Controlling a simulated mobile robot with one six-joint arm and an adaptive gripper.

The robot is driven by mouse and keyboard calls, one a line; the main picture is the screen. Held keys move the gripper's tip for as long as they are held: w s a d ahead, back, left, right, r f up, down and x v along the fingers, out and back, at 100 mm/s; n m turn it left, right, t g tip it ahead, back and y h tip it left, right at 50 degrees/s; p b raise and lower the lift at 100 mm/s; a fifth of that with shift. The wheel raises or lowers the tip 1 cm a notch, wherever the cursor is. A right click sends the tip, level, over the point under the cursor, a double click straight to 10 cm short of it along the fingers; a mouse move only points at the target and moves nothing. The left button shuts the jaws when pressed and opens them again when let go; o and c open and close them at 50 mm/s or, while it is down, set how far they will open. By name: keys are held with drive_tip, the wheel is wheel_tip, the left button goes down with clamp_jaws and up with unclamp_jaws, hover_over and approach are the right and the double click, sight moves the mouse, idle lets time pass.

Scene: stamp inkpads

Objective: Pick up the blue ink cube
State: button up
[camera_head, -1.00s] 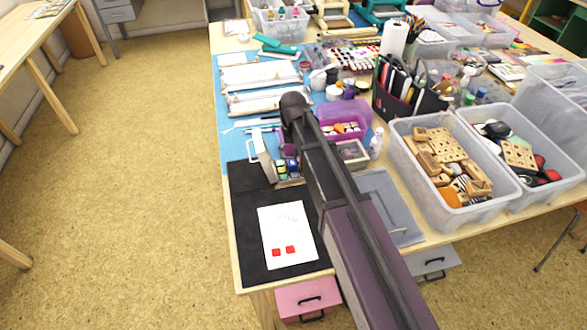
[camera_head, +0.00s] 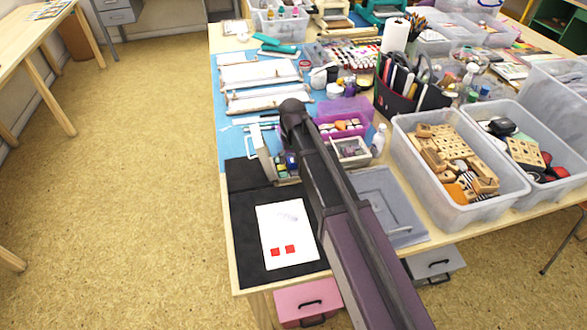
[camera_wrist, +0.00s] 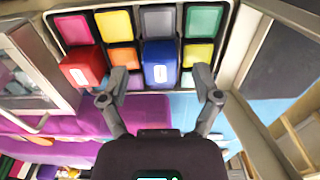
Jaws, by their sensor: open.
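The blue ink cube (camera_wrist: 161,62) sits in a tray of coloured inkpads (camera_wrist: 142,50) in the wrist view. It stands up from the flat pads and has a white label on its face. My gripper (camera_wrist: 160,80) is open, with one fingertip to the lower left of the cube and the other to its lower right. I see no clear contact with the cube. A red ink cube (camera_wrist: 84,67) stands to the left, outside the fingers. In the head view, the blue cube (camera_head: 291,160) shows small beside my arm, which hides much of the gripper.
A clear-lidded box (camera_wrist: 22,68) lies left of the tray, and a pale frame edge (camera_wrist: 243,48) runs along its right. White paper with two red stamps (camera_head: 287,235) lies on a black mat (camera_head: 240,262). Bins of wooden stamps (camera_head: 455,165) stand at right.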

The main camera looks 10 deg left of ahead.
drive_tip(key=shift+f, duration=0.5)
drive_tip(key=c, duration=1)
